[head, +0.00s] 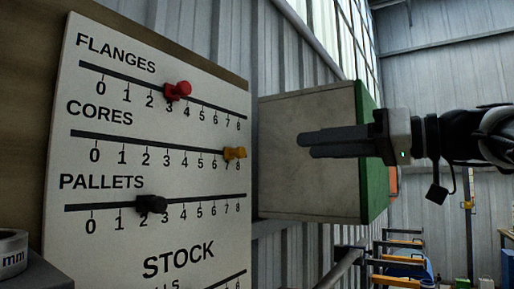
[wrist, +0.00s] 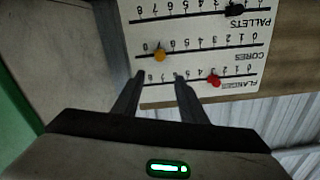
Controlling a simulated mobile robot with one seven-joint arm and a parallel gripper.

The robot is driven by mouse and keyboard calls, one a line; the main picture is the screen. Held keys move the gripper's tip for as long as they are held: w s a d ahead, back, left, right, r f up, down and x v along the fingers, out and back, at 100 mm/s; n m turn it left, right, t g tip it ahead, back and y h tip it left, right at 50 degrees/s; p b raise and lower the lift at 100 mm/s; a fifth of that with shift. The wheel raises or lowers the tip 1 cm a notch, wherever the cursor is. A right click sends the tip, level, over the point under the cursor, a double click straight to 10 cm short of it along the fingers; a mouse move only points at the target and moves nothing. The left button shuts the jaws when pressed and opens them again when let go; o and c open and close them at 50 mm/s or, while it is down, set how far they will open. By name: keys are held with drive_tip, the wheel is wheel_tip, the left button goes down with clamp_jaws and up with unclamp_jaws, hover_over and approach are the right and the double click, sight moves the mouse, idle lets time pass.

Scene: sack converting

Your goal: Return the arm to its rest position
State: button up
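My gripper (head: 304,146) is in the air right of the white stock board (head: 200,240) in the head view, its fingers pointing left. In the wrist view my gripper (wrist: 160,76) has its two fingers apart with nothing between them, and the board (wrist: 190,94) shows upside down beyond the tips. The red slider (head: 178,90) is near 3 on FLANGES. The yellow slider (head: 234,153) is near 7 to 8 on CORES. The black slider (head: 152,204) is between 2 and 3 on PALLETS. The fingers appear clear of all three sliders.
A pale box-like block with a green side (head: 372,190) stands behind my gripper. A grey round item marked "mm" (head: 12,255) is at the lower left. Racks with orange-yellow bars (head: 400,243) and a blue item are low in the background.

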idle(0.4)
drive_tip(key=s+a+f+m+g+h+p, duration=0.2)
drive_tip(key=a+f+m+h, duration=0.1)
drive_tip(key=f, duration=0.6)
drive_tip(key=s+a+f+m+g+h+p, duration=0.1)
drive_tip(key=s+a+f+m+h+p, duration=0.15)
drive_tip(key=f, duration=0.75)
drive_tip(key=s+d+f+m+g+h+p, duration=0.1)
drive_tip(key=s+f+h, duration=0.3)
drive_tip(key=f, duration=0.5)
drive_tip(key=s+d+f+m+g+h, duration=0.1)
drive_tip(key=s+d+f+h, duration=0.1)
drive_tip(key=s+f+h, duration=0.2)
drive_tip(key=s+f, duration=0.3)
drive_tip(key=f, duration=0.3)
drive_tip(key=shift+d+f+h+p, duration=0.15)
drive_tip(key=shift+d+h+p, duration=0.2)
drive_tip(key=shift+d+p, duration=0.05)
drive_tip(key=shift+d, duration=0.1)
